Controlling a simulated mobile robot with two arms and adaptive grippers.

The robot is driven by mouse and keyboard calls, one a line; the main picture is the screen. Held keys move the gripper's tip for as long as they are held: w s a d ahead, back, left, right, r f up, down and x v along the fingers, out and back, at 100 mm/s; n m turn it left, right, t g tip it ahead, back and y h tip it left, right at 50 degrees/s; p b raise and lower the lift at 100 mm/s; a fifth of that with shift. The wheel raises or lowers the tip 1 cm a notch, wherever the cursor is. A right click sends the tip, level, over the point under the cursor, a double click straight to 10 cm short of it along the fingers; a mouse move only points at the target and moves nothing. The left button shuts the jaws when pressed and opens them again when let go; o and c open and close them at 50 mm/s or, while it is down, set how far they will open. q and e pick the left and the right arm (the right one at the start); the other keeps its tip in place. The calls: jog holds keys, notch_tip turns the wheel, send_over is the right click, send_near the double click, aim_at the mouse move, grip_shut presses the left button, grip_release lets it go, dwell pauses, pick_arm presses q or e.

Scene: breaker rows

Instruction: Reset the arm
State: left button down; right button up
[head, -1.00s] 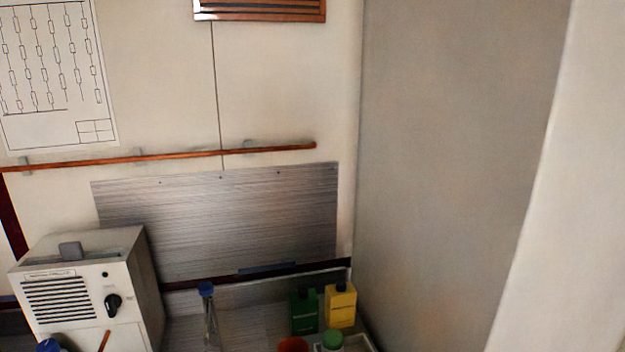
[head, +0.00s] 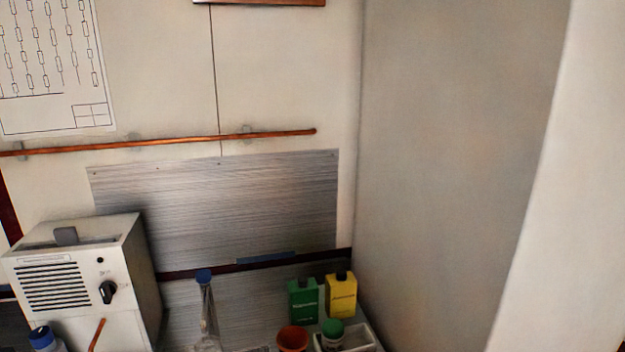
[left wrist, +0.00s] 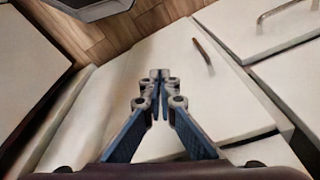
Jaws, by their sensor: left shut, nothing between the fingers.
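My left gripper (left wrist: 160,80) shows in the left wrist view with its blue fingers together at the tips. It is shut and empty, over a white cabinet front. No arm or gripper of mine shows in the head view, and my right gripper is in neither view.
The head view shows a grey-white boxy unit (head: 120,270) with a dark knob. Green (head: 303,302) and yellow (head: 341,296) bottles stand in the corner near a white tray (head: 368,340). The wrist view shows a cabinet handle (left wrist: 203,56) and wooden floor (left wrist: 100,35).

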pick_arm(q)
jog(key=s+a+f+b, duration=0.1)
jog(key=s+f+b, duration=0.1)
jog(key=s+f, duration=0.7)
jog(key=s+a+f+g+b, duration=0.1)
jog(key=s+a+f+b, duration=0.1)
jog(key=s+f, duration=0.7)
notch_tip(320, 180, down, 8)
jog(key=shift+s+a+g+b, duration=0.15)
jog(key=shift+s+g+b, duration=0.2)
jog(key=shift+b, duration=0.25)
jog(key=shift+s, duration=0.1)
dwell(1.6)
dwell(0.8)
